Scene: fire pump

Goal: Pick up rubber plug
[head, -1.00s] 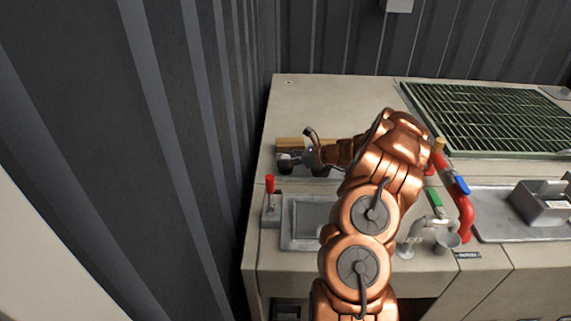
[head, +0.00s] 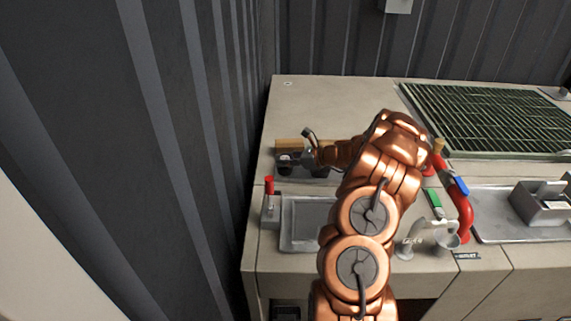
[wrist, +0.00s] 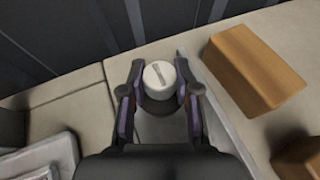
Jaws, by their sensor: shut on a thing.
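The rubber plug (wrist: 159,80) is a pale, round-topped cylinder with a grey bar mark across its top. It shows in the wrist view between the two fingertips of my gripper (wrist: 159,92). My gripper is shut on it, one finger on each side. In the head view my gripper (head: 289,160) is at the left end of the counter, beside a wooden block. The plug is too small there to make out clearly. Whether its underside touches the surface below is hidden.
An orange-brown block (wrist: 255,68) lies right of my gripper in the wrist view, with another brown block (wrist: 300,157) below it. The ribbed dark wall (head: 190,150) stands close on the left. A red-handled valve (head: 269,188) and a sink basin (head: 300,232) are in front.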

